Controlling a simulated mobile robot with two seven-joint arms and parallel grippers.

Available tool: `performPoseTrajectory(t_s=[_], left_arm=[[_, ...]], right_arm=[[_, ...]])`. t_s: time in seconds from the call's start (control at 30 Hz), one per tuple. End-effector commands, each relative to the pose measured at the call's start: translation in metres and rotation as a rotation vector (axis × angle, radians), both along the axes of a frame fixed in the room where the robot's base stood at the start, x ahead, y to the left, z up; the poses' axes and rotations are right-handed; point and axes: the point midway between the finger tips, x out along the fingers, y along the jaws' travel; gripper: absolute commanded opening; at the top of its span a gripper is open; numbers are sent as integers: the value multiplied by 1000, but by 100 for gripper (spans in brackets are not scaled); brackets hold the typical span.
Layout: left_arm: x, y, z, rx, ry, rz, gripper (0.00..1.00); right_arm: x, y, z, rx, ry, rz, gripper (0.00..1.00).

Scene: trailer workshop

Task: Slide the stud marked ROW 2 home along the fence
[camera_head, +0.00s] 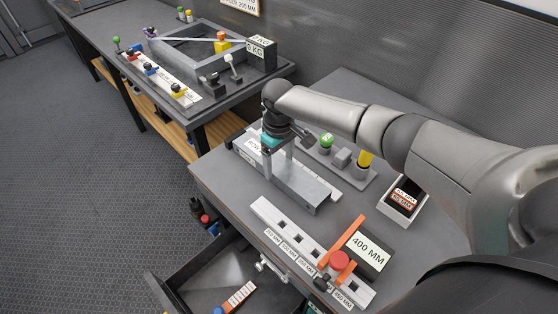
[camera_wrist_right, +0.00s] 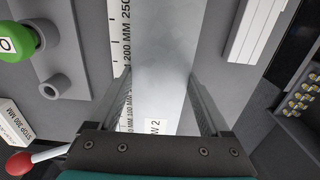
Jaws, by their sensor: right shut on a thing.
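The stud marked ROW 2 (camera_head: 302,184) is a grey metal channel lying on the near bench. In the right wrist view the stud (camera_wrist_right: 160,65) runs away between my fingers, its ROW 2 label partly cut by the gripper body. A white ruled strip (camera_wrist_right: 122,50) with millimetre marks runs along its left side there; I cannot tell whether they touch. My right gripper (camera_head: 279,154) straddles the stud near its far end, and in the wrist view the gripper (camera_wrist_right: 162,105) is shut on it, a finger on each side. My left gripper is out of view.
A green knob (camera_head: 326,140) and yellow post (camera_head: 365,158) stand behind the stud. In front are a slotted white rail (camera_head: 285,232), a red knob (camera_head: 339,260) and a 400 MM block (camera_head: 366,246). A drawer (camera_head: 190,278) stands open below. A frame (camera_head: 207,69) sits on the far bench.

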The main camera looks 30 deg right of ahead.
Motion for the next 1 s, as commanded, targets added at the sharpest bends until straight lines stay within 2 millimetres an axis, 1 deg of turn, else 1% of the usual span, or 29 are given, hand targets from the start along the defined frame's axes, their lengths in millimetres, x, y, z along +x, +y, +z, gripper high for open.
performPoseTrajectory(t_s=[0.43, 1.0], left_arm=[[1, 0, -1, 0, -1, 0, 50], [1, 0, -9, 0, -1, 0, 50]], right_arm=[[2, 1, 0, 0, -1, 0, 10], [12, 4, 0, 1, -2, 0, 10]])
